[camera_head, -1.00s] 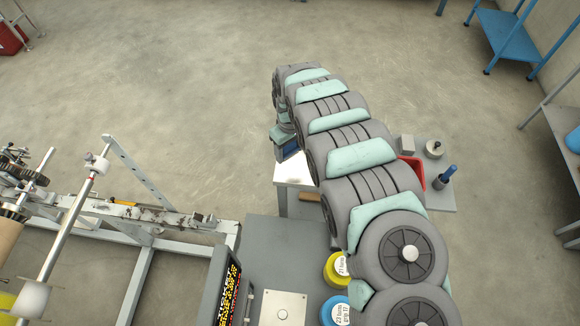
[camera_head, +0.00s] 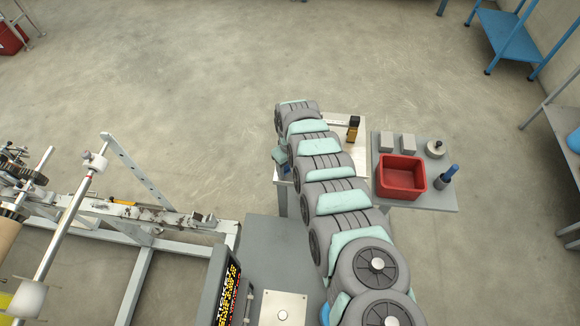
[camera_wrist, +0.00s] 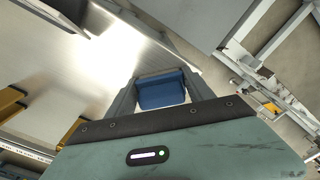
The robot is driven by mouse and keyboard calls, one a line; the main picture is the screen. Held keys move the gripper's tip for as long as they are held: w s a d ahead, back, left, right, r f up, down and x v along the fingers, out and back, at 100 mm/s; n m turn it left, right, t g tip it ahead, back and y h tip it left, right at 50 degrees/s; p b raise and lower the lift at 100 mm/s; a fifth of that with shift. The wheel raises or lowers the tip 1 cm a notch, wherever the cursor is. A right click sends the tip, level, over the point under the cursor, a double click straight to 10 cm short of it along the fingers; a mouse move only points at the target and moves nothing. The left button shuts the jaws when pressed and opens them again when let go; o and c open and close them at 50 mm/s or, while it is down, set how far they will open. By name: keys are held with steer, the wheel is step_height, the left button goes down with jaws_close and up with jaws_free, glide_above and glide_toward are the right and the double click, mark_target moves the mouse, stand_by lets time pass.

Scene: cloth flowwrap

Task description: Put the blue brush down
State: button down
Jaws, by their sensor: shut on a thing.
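The blue brush (camera_wrist: 162,92) shows in the wrist view as a blue block between the two grey fingers of my gripper (camera_wrist: 160,78). My gripper is shut on it. A bright metal table top (camera_wrist: 95,60) lies beyond and to the left of the brush. I cannot tell whether the brush touches the surface. The pale table (camera_head: 342,132) is partly hidden behind the arm.
A yellow-and-black tool (camera_head: 353,128) stands on the pale table. To the right, a grey table (camera_head: 430,202) holds a red bin (camera_head: 402,177), two grey blocks (camera_head: 397,142), a round roll (camera_head: 435,149) and a blue-topped cylinder (camera_head: 447,177). A machine frame (camera_head: 150,228) stands at left.

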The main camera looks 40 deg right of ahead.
steer(key=shift+w+d+r, duration=0.1)
steer(key=shift+r, duration=0.05)
steer(key=shift+f, duration=0.25)
steer(key=shift+c, duration=1.9)
jaws_free()
steer(key=shift+r, duration=0.1)
steer(key=shift+r+p, duration=0.6)
steer(key=shift+r, duration=5.55)
